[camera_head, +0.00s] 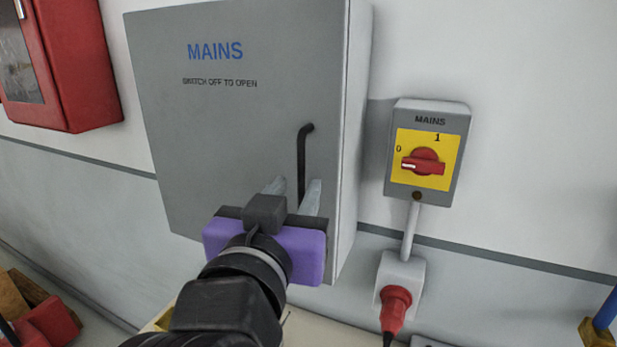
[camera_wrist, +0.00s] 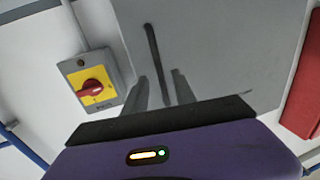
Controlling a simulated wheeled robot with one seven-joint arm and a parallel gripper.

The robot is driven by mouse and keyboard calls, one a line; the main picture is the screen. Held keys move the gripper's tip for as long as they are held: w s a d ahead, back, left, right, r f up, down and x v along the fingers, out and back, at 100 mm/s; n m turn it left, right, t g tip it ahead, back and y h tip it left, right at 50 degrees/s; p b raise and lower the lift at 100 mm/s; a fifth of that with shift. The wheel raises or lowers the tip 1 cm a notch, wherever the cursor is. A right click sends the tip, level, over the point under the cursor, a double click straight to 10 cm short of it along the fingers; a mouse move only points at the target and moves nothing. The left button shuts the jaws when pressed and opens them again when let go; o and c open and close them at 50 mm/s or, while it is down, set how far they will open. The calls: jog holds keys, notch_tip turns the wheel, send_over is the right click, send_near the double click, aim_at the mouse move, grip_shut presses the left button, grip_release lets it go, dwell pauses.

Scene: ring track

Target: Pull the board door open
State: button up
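The grey board door (camera_head: 225,125), lettered "MAINS" and "SWITCH OFF TO OPEN", appears closed on its wall cabinet. Its black upright bar handle (camera_head: 302,150) is near the right edge of the door. My gripper (camera_head: 294,188) is at the handle's lower end, with its fingers apart. In the wrist view, the handle (camera_wrist: 152,45) runs down between the two fingertips (camera_wrist: 160,80), one on each side. I cannot tell whether either finger touches it. The handle's lower end is partly hidden by my gripper.
Right of the cabinet is a mains switch (camera_head: 428,150) with a red knob (camera_head: 424,162), its white mark pointing left, on the 0 side. Below it is a socket (camera_head: 401,271) with a red plug (camera_head: 394,306). A red box (camera_head: 85,75) hangs at upper left.

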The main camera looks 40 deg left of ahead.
jog(key=shift+x, duration=1.35)
grip_shut()
dwell(0.4)
